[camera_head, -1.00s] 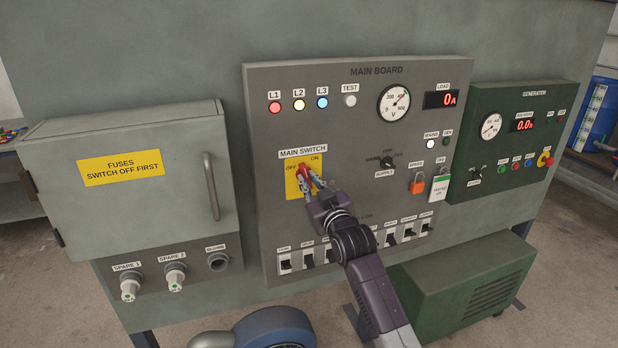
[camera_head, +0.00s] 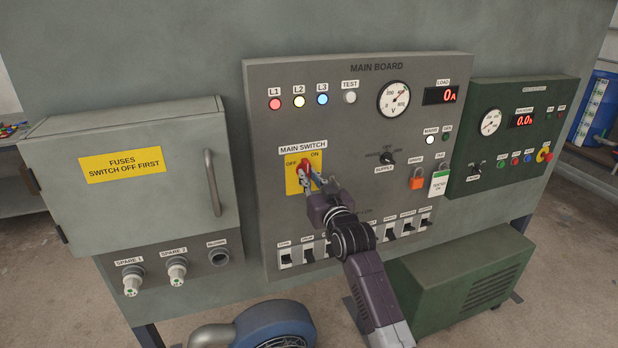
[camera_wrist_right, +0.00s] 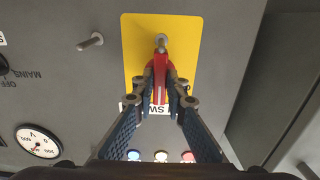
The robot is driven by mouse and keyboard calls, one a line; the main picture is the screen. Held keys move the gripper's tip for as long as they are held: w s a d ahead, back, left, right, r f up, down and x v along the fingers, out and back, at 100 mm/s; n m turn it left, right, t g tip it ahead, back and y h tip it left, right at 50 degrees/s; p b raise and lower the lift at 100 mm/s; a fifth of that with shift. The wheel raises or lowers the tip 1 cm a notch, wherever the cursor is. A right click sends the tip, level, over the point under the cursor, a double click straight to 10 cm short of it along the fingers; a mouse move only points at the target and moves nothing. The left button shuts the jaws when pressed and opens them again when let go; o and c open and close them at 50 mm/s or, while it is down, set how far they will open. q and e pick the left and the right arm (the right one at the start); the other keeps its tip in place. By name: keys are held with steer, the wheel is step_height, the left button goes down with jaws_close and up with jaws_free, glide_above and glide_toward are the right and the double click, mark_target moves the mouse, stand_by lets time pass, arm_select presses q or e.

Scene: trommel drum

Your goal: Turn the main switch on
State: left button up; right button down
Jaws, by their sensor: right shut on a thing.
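The main switch has a red handle (camera_head: 307,167) on a yellow plate (camera_head: 291,184) marked OFF at left and ON at right, on the grey main board (camera_head: 420,120). My right gripper (camera_head: 315,182) is shut on the red handle. In the right wrist view the two fingers (camera_wrist_right: 160,95) close on both sides of the red handle (camera_wrist_right: 160,68), in front of the yellow plate (camera_wrist_right: 190,35). In the head view the handle's top lies near the ON mark; the fingers partly hide the handle and plate. My left gripper is not in view.
A row of small breaker switches (camera_head: 308,252) lies below my right gripper. An orange padlock (camera_head: 417,183) and a green-and-white tag (camera_head: 439,182) hang at right. The fuse cabinet (camera_head: 130,205) stands left; the green generator panel (camera_head: 500,150) is right. Lamps L1, L2 and L3 are lit.

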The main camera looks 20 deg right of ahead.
steer(key=c, duration=2.2)
jaws_free()
steer(key=shift+f, duration=0.1)
steer(key=s, duration=1.2)
steer(key=shift+d, duration=0.2)
steer(key=shift+f, duration=0.1)
